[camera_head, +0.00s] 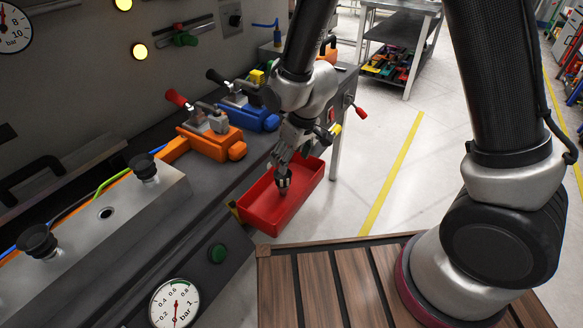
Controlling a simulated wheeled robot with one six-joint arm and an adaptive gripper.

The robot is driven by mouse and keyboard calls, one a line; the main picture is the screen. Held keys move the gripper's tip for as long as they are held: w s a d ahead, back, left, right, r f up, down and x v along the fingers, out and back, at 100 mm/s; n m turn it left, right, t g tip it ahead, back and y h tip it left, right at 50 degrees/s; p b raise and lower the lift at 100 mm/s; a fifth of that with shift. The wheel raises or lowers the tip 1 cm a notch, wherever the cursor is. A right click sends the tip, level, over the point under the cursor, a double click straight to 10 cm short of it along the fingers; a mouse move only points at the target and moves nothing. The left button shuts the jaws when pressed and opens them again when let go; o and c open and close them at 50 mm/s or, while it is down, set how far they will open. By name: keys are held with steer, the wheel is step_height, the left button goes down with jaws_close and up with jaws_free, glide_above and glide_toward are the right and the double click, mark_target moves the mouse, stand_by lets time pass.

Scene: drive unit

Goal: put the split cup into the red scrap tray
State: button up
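My gripper (284,180) points down over the tray's inside. Its fingers appear closed around a small dark piece with a silver collar, which looks like the split cup (287,197). The piece is low in the tray; whether it touches the floor cannot be told. The split itself is too small to see. The metal block on the bench has an empty hole (106,212) between two black cups, one behind (144,167) and one in front (38,242).
Orange (212,143) and blue (250,112) clamps with lever handles stand on the bench, left of my arm. A pressure gauge (175,303) and green button (217,253) are on the bench front. Wooden slats (330,285) lie in front. Floor right of the tray is clear.

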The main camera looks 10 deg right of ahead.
steer(key=s+d+r+m+t, duration=0.15)
steer(key=d+r+m, duration=0.25)
steer(key=d+r, duration=1.2)
steer(key=s+d+r+m+h, duration=0.1)
steer(key=s+d+r+m, duration=0.1)
steer(key=s+d+r, duration=0.3)
steer(key=s+d+r+m+h, duration=0.1)
steer(key=s+d+r+m, duration=0.1)
steer(key=s+d+r, duration=0.4)
steer(key=s+d, duration=0.3)
steer(key=s, duration=0.3)
steer(key=shift+d+r, duration=0.15)
steer(key=shift+d, duration=0.05)
